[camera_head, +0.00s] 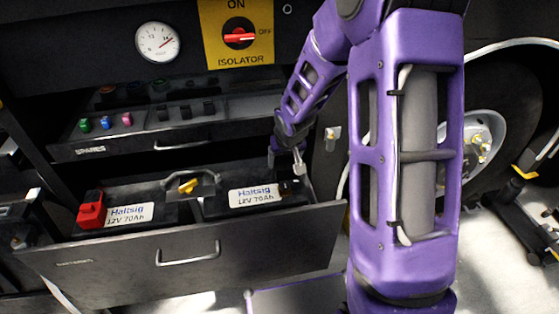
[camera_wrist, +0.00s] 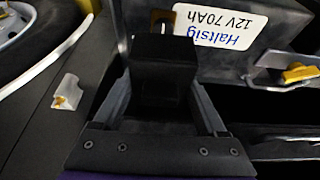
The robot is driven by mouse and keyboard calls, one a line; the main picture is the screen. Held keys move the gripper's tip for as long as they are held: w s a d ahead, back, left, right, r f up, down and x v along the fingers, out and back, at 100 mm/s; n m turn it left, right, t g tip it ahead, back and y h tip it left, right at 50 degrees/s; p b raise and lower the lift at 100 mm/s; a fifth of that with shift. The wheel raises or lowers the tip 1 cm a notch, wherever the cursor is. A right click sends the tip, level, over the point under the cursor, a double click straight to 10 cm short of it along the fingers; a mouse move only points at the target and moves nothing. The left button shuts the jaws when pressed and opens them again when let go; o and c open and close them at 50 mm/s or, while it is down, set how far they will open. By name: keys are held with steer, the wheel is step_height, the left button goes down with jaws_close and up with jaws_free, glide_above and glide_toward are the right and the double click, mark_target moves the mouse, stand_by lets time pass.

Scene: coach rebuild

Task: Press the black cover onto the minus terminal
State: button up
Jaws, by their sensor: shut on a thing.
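The black cover (camera_wrist: 162,62) is a dark box-shaped cap between the two fingers of my gripper (camera_wrist: 160,90) in the wrist view. Just beyond its far edge, a small brass-brown piece (camera_wrist: 161,17) shows beside the white battery label, probably the minus terminal; the cover hides part of it. In the head view my gripper (camera_head: 286,164) points down over the right end of the right-hand battery (camera_head: 253,195). The cover is hard to make out there against the dark drawer. I cannot tell whether cover and terminal touch.
The open batteries drawer (camera_head: 205,255) holds both batteries; the left one has a red cover (camera_head: 91,212). A metal link with a yellow piece (camera_head: 188,186) sits between them. A spares drawer (camera_head: 165,137) is above. A pale clip (camera_wrist: 67,92) is at the side.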

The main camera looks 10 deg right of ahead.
steer(key=shift+f+b, duration=3.2)
steer(key=shift+f, duration=0.4)
steer(key=shift+f+b, duration=0.55)
steer(key=shift+b, duration=0.15)
steer(key=o, duration=1.3)
steer(key=shift+c, duration=0.2)
steer(key=shift+r, duration=0.15)
steer(key=shift+r+p, duration=2.85)
steer(key=shift+r, duration=0.5)
